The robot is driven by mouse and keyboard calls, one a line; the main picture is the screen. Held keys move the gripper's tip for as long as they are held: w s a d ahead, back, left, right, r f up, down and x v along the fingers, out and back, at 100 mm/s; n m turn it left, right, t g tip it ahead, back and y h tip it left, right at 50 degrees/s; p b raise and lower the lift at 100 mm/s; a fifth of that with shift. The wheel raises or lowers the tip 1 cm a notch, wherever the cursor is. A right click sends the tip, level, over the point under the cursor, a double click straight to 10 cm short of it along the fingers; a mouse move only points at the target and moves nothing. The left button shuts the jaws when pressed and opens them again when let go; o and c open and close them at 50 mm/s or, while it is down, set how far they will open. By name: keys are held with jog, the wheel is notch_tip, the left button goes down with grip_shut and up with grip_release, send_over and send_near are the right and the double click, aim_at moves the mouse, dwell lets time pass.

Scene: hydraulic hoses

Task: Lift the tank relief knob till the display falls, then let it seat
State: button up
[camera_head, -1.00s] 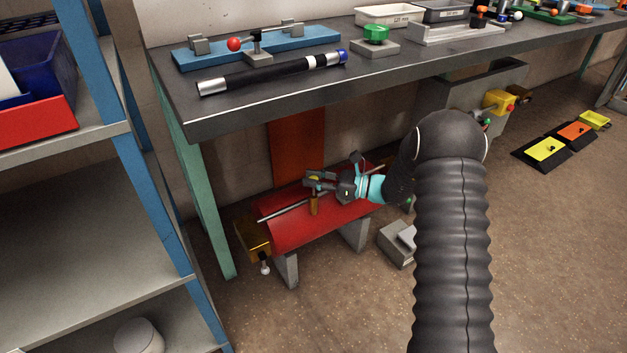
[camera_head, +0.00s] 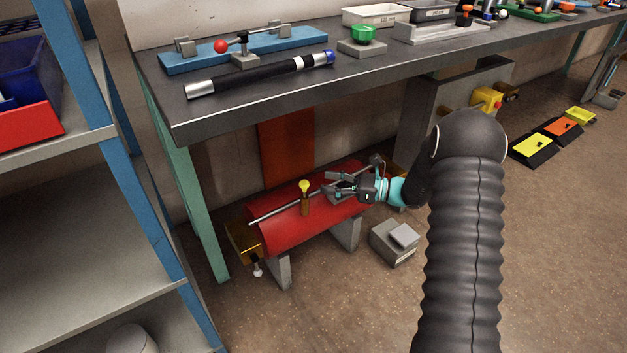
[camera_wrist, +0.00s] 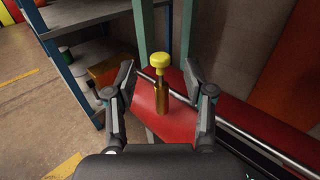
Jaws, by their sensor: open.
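The yellow relief knob (camera_head: 304,186) sits on a brass stem (camera_head: 305,206) standing upright from the red tank (camera_head: 282,233) under the bench. My gripper (camera_head: 331,187) is just right of the knob, apart from it, with its fingers spread and empty. In the wrist view the knob (camera_wrist: 159,61) and its stem (camera_wrist: 161,98) stand beyond the open fingers, framed in the gap between them. A grey box with a lighter block on it (camera_head: 396,243) is on the floor; I cannot tell whether it is the display, and no reading is legible.
A metal rod (camera_head: 272,214) runs along the tank top close to the stem. The bench (camera_head: 230,110) overhangs the tank, and its green leg (camera_head: 192,205) stands to the left. A blue-framed shelf (camera_head: 88,245) is further left. Open floor lies in front.

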jog(key=shift+s+d, duration=0.2)
jog(key=shift+d, duration=0.85)
jog(key=shift+s+d, duration=0.2)
jog(key=shift+d, duration=0.85)
jog(key=s+d+f+n+g+h, duration=0.1)
jog(key=s+f+n+g+h, duration=0.25)
jog(key=s, duration=0.35)
jog(key=s+f+n+g+h, duration=0.2)
jog(key=s+n+h, duration=0.1)
jog(key=s+n, duration=0.3)
jog(key=s+d+r+n+t+h, duration=0.3)
jog(key=s+r+n+t+h, duration=0.1)
jog(key=s+r, duration=0.7)
jog(key=s+d+r+n+t+h, duration=0.3)
jog(key=s+r+n+h, duration=0.3)
jog(key=s+r, duration=0.5)
jog(key=shift+s+d+r+n+t+h, duration=0.2)
jog(key=shift+s+d+n+t+h, duration=0.15)
jog(key=shift+h, duration=0.2)
